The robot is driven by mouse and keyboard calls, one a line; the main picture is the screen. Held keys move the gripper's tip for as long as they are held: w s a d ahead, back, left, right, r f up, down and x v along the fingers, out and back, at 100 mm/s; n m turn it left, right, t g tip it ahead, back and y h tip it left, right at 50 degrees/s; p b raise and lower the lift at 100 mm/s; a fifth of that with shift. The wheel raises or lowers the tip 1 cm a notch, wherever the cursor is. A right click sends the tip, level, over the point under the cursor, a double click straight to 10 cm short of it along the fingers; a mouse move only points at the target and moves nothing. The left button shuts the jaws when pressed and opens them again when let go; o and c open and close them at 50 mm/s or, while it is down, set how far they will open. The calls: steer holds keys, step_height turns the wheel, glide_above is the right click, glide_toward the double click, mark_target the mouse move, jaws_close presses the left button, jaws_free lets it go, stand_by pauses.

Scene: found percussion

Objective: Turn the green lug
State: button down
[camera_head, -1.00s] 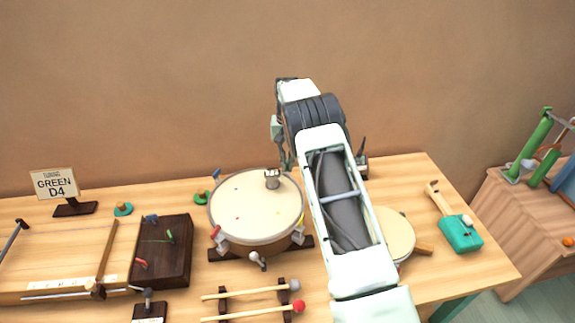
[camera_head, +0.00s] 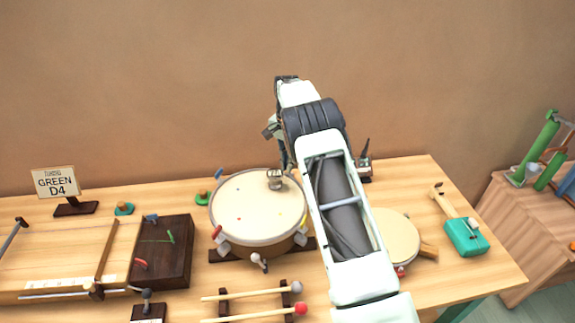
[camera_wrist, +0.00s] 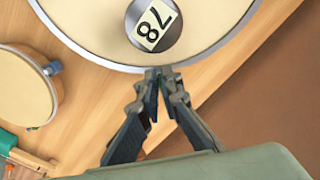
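The round drum (camera_head: 250,215) stands mid-table. Coloured fittings show round its rim: red (camera_head: 216,232) at the left, yellow (camera_head: 303,229) at the right, blue (camera_head: 219,174) at the back left.
A metal weight marked 78 (camera_wrist: 156,24) sits on the drumhead. A dark box (camera_head: 178,265) with coloured levers, one green (camera_head: 170,237), stands left. Two mallets (camera_head: 250,293) lie in front. A smaller drum (camera_head: 397,238) and a teal device (camera_head: 465,237) are right.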

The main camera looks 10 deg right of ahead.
stand_by(0.3)
steer(key=c, duration=2.2)
jaws_free()
steer(key=shift+o, duration=0.2)
step_height(320, 180, up, 12)
